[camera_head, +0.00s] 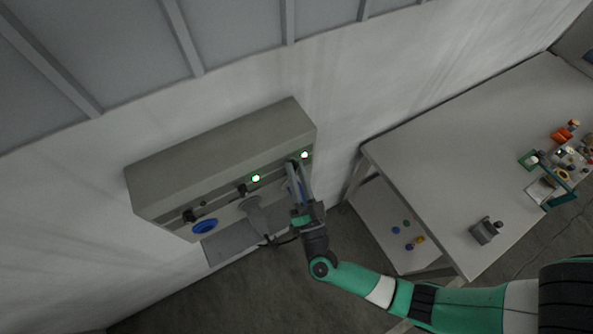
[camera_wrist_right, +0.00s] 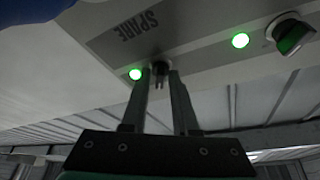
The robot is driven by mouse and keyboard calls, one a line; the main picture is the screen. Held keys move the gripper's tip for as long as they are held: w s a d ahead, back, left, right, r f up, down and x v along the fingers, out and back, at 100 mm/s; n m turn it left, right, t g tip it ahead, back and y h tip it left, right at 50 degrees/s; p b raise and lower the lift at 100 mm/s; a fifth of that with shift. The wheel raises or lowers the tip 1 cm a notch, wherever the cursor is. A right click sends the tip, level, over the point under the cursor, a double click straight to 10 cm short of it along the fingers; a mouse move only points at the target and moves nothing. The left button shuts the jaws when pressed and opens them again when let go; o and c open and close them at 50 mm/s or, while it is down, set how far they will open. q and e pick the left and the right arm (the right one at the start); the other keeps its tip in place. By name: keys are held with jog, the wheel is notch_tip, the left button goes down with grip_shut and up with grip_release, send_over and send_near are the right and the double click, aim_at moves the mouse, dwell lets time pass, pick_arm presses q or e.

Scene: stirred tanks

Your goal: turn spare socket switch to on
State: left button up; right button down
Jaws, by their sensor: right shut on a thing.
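The grey socket box (camera_head: 215,155) is on the wall, with a row of black switches and green lamps along its front. My right gripper (camera_head: 293,166) reaches up to the rightmost switch. In the wrist view its two fingers are shut on the dark spare switch knob (camera_wrist_right: 161,67), beside the printed "SPARE" label (camera_wrist_right: 138,24). The knob is mostly hidden, so its exact angle is unclear. The spare lamp (camera_head: 304,155) glows green, and also shows lit in the wrist view (camera_wrist_right: 135,74). My left gripper is not in view.
A middle switch (camera_head: 242,190) has its own lit green lamp (camera_head: 256,178). A grey plug (camera_head: 256,212) sits below it. A blue socket (camera_head: 205,226) is at the left, and another blue socket is partly behind my gripper. A table (camera_head: 440,150) with small items stands right.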

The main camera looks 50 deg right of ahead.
jog(key=c, duration=0.9)
grip_release()
jog(key=b+v, duration=0.1)
jog(key=v, duration=1)
jog(key=shift+s+a+f+b, duration=0.1)
jog(key=shift+s+f+b, duration=0.05)
jog(key=shift+s+b, duration=0.15)
jog(key=shift+w, duration=0.1)
